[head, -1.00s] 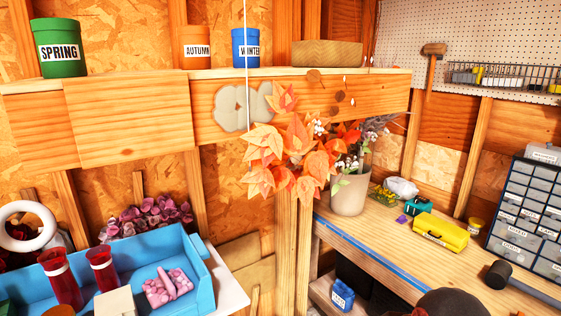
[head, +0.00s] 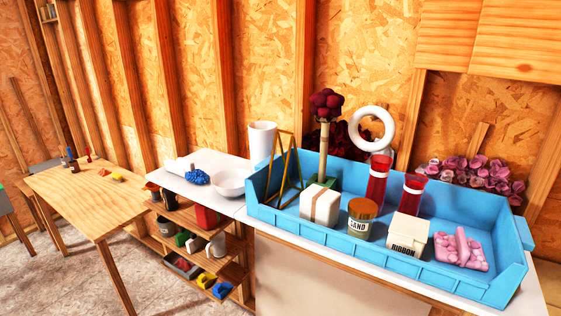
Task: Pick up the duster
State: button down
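No thing in view is plainly marked as a duster. A blue, bumpy, fluffy-looking item (head: 197,177) lies on the white worktop (head: 222,205), left of a white bowl (head: 231,182); it could be the duster, but it is too small to tell. A pale item (head: 177,167) lies just behind it, and I cannot tell whether the two are joined. My gripper is not in this view, so its distance from these things cannot be seen.
A blue tray (head: 345,237) with a SAND jar (head: 362,218), a RIBBON box (head: 408,233) and red vases stands on the right. A white cylinder (head: 262,143) stands behind the bowl. Shelves (head: 212,243) hold items below. A wooden table (head: 85,195) stands left, with bare floor nearby.

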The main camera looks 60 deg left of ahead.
aim_at(185, 167)
jog(key=u, duration=2.9)
jog(key=z, duration=1.7)
jog(key=u, duration=1.7)
jog(key=i+u, duration=0.1)
jog(key=i, duration=0.4)
jog(key=i+l+u, duration=0.1)
jog(key=i, duration=0.4)
jog(key=i+l+u, duration=0.15)
jog(key=i, duration=0.35)
jog(key=i+l+u, duration=0.1)
jog(key=i, duration=0.45)
